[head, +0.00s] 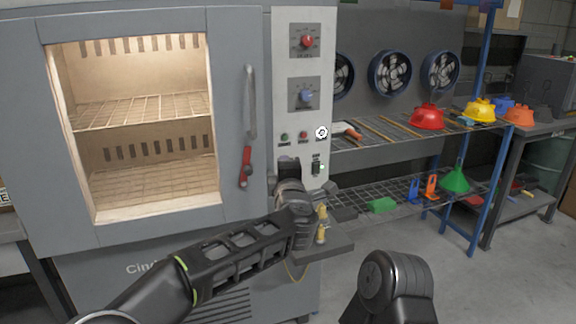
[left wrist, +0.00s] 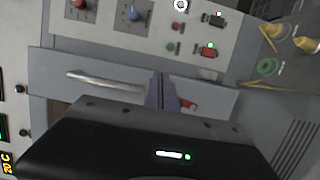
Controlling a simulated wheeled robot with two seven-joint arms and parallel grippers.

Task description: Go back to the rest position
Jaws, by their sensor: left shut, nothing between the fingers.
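My left arm reaches in from the left in the head view, and its wrist is in front of the oven's control panel (head: 299,75). My left gripper (left wrist: 163,80) shows in the left wrist view with its fingers together and nothing between them. It points at the grey oven front, near the oven door handle (left wrist: 105,80), whose red end (left wrist: 188,104) is partly hidden behind the fingers. I cannot tell whether they touch. In the head view the fingers are mostly hidden by the wrist. Of my right arm only a dark rounded link shows at the bottom; its gripper is out of view.
The oven (head: 240,20) has a lit window with wire racks, and its door appears shut. A small ledge (head: 325,248) sticks out below the panel. A wire shelf (head: 375,152) with hard hats (head: 427,117) stands right. Floor (head: 460,285) is clear at lower right.

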